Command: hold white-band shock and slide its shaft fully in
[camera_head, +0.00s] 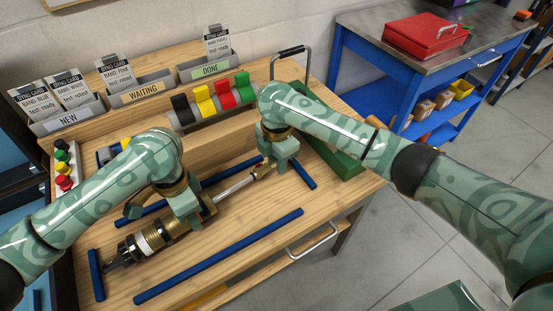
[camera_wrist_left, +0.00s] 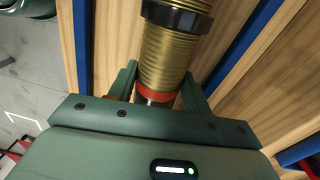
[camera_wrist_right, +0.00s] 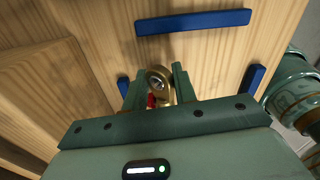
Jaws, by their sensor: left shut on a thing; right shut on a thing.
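The white-band shock (camera_head: 172,229) lies on the bench, running from lower left to upper right. Its white band (camera_head: 143,244) shows near the lower-left end. Its bare silver shaft (camera_head: 234,188) shows between my grippers. My left gripper (camera_head: 192,214) is shut on the shock's body; its wrist view shows the gold threaded body (camera_wrist_left: 175,58) and a red ring (camera_wrist_left: 158,93) between the fingers. My right gripper (camera_head: 268,168) is shut on the shaft's end; its wrist view shows the brass eye (camera_wrist_right: 158,78) at the fingers, with something red below it.
Blue strips (camera_head: 219,256) lie around the shock. Behind are trays marked NEW (camera_head: 68,121), WAITING (camera_head: 143,93) and DONE (camera_head: 209,69), and a rack with black, yellow, red and green pieces (camera_head: 224,95). A green case (camera_head: 340,160) with a handle stands at right.

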